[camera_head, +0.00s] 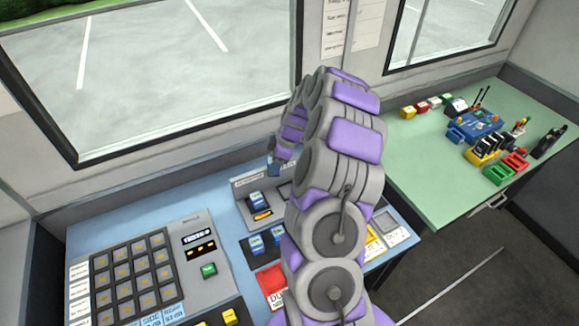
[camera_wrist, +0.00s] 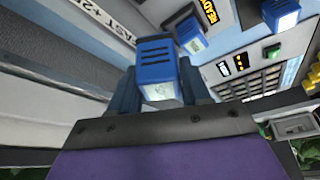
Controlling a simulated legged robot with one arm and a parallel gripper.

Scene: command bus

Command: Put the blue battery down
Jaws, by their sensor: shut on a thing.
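My gripper (camera_wrist: 158,82) is shut on a blue battery (camera_wrist: 154,56) with dark slots on its face, held between the two fingers in the wrist view. In the head view my gripper (camera_head: 279,157) hangs over the back of the blue console, with the held battery (camera_head: 273,170) showing small at its tip. The held battery appears raised above the console. A charger-like panel (camera_head: 239,187) below it holds another blue battery (camera_head: 256,201). The gap to the panel is hard to judge.
A grey keypad unit (camera_head: 190,225) stands left. A green table (camera_head: 430,180) at right bears several coloured items. My arm hides the console's middle.

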